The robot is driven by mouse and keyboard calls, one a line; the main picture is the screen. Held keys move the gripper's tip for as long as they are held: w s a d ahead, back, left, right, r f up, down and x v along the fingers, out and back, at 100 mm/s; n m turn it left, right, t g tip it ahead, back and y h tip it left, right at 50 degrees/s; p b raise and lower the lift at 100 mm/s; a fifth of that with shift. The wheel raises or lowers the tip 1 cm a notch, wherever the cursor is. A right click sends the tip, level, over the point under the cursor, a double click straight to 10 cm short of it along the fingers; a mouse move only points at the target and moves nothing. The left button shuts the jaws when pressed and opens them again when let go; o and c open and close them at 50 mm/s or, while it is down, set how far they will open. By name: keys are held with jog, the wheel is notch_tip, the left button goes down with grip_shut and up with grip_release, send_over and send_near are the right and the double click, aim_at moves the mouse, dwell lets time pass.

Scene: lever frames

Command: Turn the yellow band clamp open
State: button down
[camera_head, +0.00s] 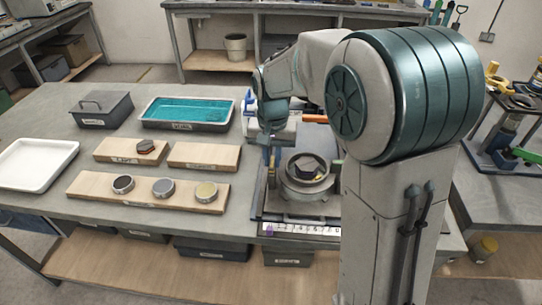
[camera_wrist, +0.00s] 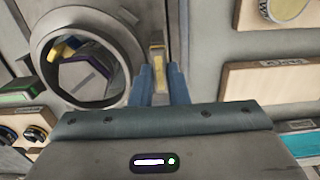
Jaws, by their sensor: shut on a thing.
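The yellow band clamp's narrow lever (camera_wrist: 157,52) stands between the two blue fingers of my gripper (camera_wrist: 163,76) in the wrist view. The gripper is shut on it. In the head view a thin yellowish upright piece (camera_head: 271,168) shows at the left side of the round metal ring fixture (camera_head: 305,196), below my gripper (camera_head: 269,143). The ring holds a dark hexagonal piece with a yellow part; it also shows at the upper left in the wrist view (camera_wrist: 40,55). The fingers hide part of the lever.
A wooden board (camera_head: 95,188) with several round discs lies to the left. A marked ruler strip (camera_head: 300,229) runs along the front edge.

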aim_at(272, 161)
jog(key=c, duration=1.4)
grip_release()
jog(key=shift+r, duration=0.1)
notch_tip(272, 161, up, 8)
jog(key=p, duration=0.6)
jog(key=s+d+r+n+t, duration=0.1)
jog(key=s+d, duration=0.3)
jog(key=s, duration=0.6)
jog(key=s+d+r+n+t, duration=0.1)
jog(key=s+d, duration=0.4)
jog(key=s, duration=0.5)
jog(key=shift+d+n+t, duration=0.15)
jog(key=shift+n+t, duration=0.15)
jog(key=shift+t, duration=0.2)
